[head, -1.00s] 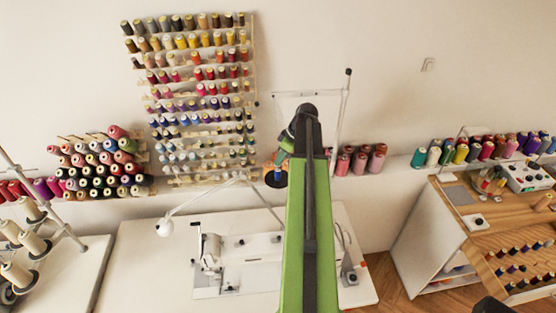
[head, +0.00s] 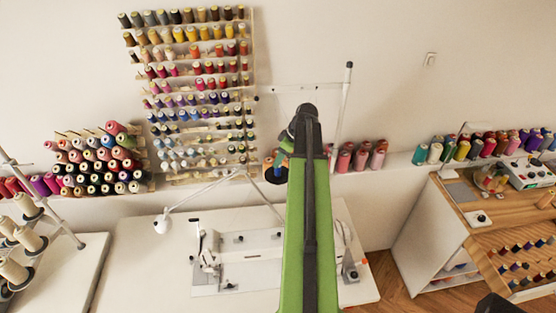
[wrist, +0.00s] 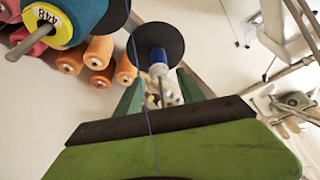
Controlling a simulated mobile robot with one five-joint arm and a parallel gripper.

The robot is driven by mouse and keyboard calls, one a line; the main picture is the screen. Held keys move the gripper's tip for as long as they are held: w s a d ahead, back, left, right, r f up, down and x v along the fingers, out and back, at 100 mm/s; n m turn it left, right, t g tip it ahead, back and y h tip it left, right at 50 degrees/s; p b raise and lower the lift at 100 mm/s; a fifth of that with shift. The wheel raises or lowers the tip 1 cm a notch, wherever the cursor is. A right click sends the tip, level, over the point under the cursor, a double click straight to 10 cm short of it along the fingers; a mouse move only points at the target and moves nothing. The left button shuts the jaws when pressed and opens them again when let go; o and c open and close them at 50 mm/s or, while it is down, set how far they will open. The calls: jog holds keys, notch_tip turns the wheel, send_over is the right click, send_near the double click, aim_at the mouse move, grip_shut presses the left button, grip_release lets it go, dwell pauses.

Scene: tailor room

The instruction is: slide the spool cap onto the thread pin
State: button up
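In the wrist view, a black disc (wrist: 155,45) has a small blue and white sleeve, which looks like the spool cap (wrist: 159,64), in front of it. A thin metal pin (wrist: 162,91), which looks like the thread pin, points from the sleeve toward the camera. My gripper (wrist: 160,73) has its green fingers spread to either side of the sleeve, with a narrow gap appearing on both sides. How far the sleeve sits along the pin is hard to tell. In the head view my arm mostly hides this spot; a dark disc (head: 272,168) shows just left of it.
A thin blue thread crosses the view. In the head view, a sewing machine (head: 240,243) is below and a thread rack (head: 200,95) is on the wall.

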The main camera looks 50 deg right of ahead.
jog(key=p+v, duration=1.1)
jog(key=v, duration=0.1)
